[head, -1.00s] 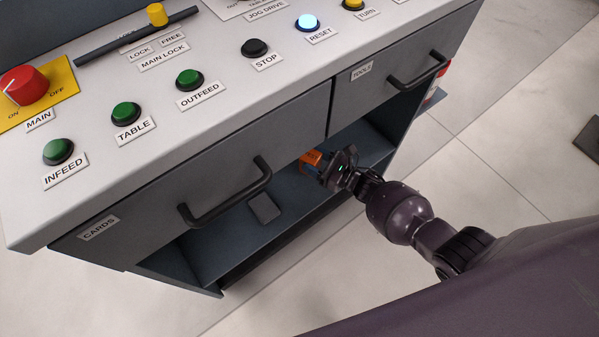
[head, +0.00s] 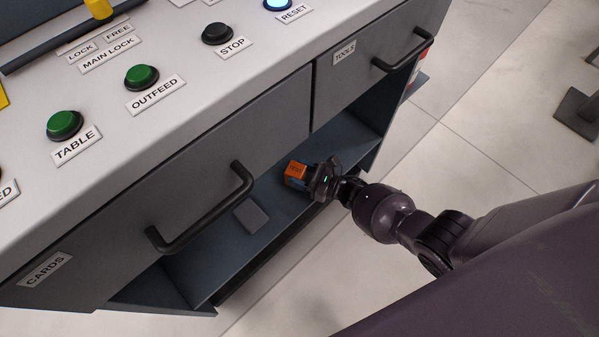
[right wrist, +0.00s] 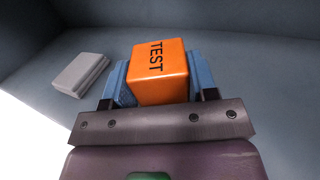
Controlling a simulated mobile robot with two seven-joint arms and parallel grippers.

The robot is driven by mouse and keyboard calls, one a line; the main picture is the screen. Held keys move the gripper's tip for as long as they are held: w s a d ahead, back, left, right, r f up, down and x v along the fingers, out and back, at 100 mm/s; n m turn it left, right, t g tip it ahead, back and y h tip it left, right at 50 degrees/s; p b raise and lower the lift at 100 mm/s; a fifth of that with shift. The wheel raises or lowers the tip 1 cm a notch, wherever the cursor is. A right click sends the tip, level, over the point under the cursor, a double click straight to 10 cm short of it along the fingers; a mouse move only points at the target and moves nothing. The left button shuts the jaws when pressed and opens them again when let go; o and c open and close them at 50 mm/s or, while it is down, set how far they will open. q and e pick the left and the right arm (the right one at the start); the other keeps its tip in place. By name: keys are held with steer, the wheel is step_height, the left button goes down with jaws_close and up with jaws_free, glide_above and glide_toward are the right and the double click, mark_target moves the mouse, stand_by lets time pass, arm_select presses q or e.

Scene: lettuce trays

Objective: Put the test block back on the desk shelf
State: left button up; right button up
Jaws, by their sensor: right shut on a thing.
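The orange test block (head: 295,171) is at my right gripper (head: 306,181) in the head view, inside the open desk shelf (head: 215,255) below the drawers. In the right wrist view the block (right wrist: 160,72) shows the word TEST on its top. The blue fingers of the right gripper (right wrist: 158,85) are shut on it, one on each side. The block is over the shelf floor; I cannot tell whether it touches it. My left gripper is not in view.
A small grey box (head: 251,215) lies on the shelf left of the block; it also shows in the right wrist view (right wrist: 80,74). The CARDS drawer handle (head: 205,212) and TOOLS drawer handle (head: 402,52) stick out above the shelf. Shelf floor between box and block is bare.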

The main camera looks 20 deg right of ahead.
steer(key=o, duration=0.6)
steer(key=shift+s+f, duration=0.1)
steer(key=shift+f, duration=0.15)
steer(key=shift+c, duration=0.2)
steer(key=o, duration=0.4)
steer(key=shift+r, duration=0.1)
steer(key=shift+o, duration=0.2)
steer(key=shift+r, duration=0.35)
arm_select(q)
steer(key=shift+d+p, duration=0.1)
steer(key=shift+p, duration=0.45)
arm_select(e)
steer(key=v, duration=1.2)
steer(key=shift+f, duration=0.2)
